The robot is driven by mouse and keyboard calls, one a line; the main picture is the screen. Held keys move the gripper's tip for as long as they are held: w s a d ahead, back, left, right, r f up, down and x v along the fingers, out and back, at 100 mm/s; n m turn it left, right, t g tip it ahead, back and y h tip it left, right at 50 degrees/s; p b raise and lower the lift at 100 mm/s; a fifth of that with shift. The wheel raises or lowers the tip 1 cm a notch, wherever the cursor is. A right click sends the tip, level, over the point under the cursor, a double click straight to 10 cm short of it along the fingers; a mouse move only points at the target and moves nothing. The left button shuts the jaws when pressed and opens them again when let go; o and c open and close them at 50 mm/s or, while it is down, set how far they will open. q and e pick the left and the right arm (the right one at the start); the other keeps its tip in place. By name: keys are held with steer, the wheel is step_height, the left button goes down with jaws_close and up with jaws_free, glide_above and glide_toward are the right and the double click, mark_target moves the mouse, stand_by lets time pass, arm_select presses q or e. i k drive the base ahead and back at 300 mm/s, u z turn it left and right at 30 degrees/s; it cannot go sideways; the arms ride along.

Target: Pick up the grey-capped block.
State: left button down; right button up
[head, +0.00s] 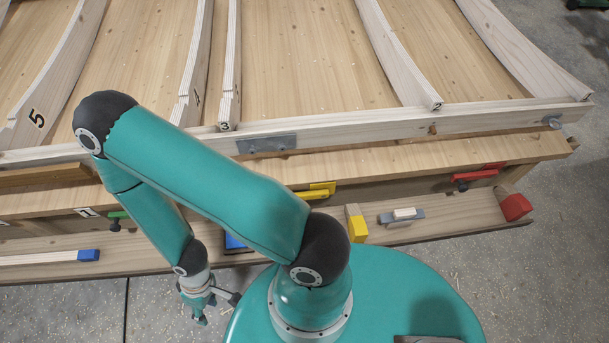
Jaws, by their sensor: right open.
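The grey-capped block (401,217) looks like a small grey piece with a pale wooden part on top. It lies on the low wooden ledge (450,213) along the bench front, right of a yellow-capped block (357,226). My right gripper (216,307) is open and empty. It hangs over the floor in front of the ledge, well to the left of the grey-capped block and apart from it. My left gripper is out of view.
A red-capped block (515,207) stands at the ledge's right end. A blue-capped strip (88,255) lies at the left. A blue piece (234,242) is partly hidden behind my arm. Yellow (322,189) and red (474,175) clamps sit on the bench front. Curved ribs fill the bench top.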

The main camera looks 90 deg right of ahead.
mark_target(403, 216)
steer(key=z, duration=0.25)
steer(key=k, duration=2.4)
steer(key=z, duration=0.75)
steer(key=i, duration=1)
steer(key=u, duration=0.05)
